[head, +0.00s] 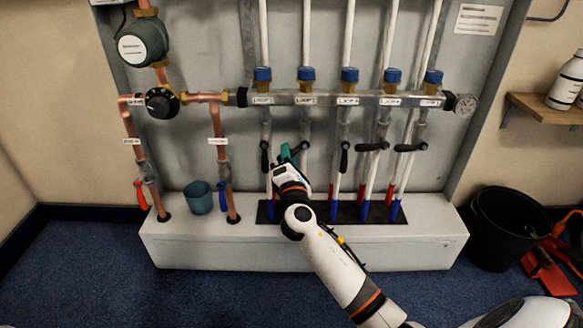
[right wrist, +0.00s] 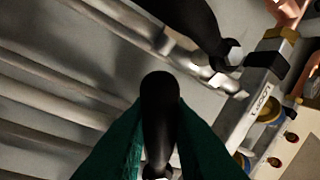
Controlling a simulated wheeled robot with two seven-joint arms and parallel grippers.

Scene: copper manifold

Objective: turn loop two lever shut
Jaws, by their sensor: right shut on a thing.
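The manifold bar (head: 325,98) carries several labelled loops with blue caps. The loop two lever (head: 304,146) is black and sits on the pipe below the second label (head: 305,101). In the head view my right gripper (head: 289,152) hides most of it. Its visible end points sideways toward the gripper; its exact angle is hard to tell. In the right wrist view the green fingers of my right gripper (right wrist: 160,140) are shut on the black lever handle (right wrist: 160,100). My left gripper is out of view.
The loop one lever (head: 264,158) hangs down just left of my gripper. The loop three lever (head: 345,158) also points down. The loop four (head: 371,147) and loop five (head: 410,148) levers lie sideways. A teal cup (head: 199,197) stands on the white ledge (head: 190,248).

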